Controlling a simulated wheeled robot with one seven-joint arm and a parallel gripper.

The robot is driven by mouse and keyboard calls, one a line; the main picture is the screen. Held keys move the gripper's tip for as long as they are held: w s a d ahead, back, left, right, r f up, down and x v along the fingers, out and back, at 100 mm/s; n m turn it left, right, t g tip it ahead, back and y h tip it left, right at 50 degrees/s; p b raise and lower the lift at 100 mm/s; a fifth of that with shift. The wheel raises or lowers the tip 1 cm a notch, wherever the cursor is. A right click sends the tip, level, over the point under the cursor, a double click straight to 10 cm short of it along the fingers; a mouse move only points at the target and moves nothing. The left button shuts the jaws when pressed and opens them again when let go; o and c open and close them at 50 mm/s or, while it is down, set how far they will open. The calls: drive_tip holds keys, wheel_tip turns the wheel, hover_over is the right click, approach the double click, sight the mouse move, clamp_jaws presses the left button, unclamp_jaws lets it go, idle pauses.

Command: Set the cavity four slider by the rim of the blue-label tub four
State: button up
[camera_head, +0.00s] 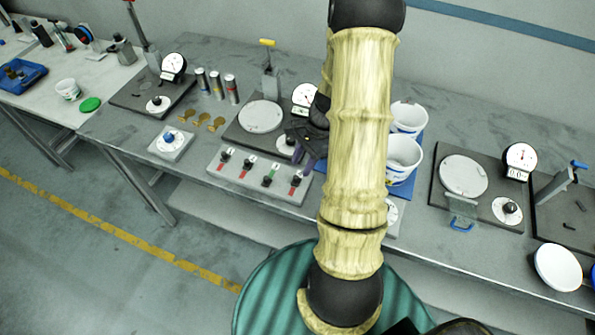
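A grey slider panel (258,177) lies at the table's front edge, with several black knobs in a row. The rightmost knob (296,181) is probably the cavity four slider; its number is too small to read surely. My gripper (304,160) points down just above and behind that knob, partly hidden by my arm. I cannot tell whether its fingers touch the knob or how far apart they are. A white tub with blue marking (402,160) stands right of my arm, with another white tub (409,116) behind it. My arm hides their left sides, and no tub number is readable.
Dial-gauge stations stand left (172,67), in the middle (304,96) and right (520,158). A small plate with a blue knob (170,141) lies left of the panel. Several cans (216,86) stand behind brass pieces. A white round dish (557,267) is at the right edge.

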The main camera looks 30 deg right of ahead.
sight(296, 177)
drive_tip(key=shift+x, duration=2.35)
drive_tip(key=shift+c, duration=0.5)
clamp_jaws()
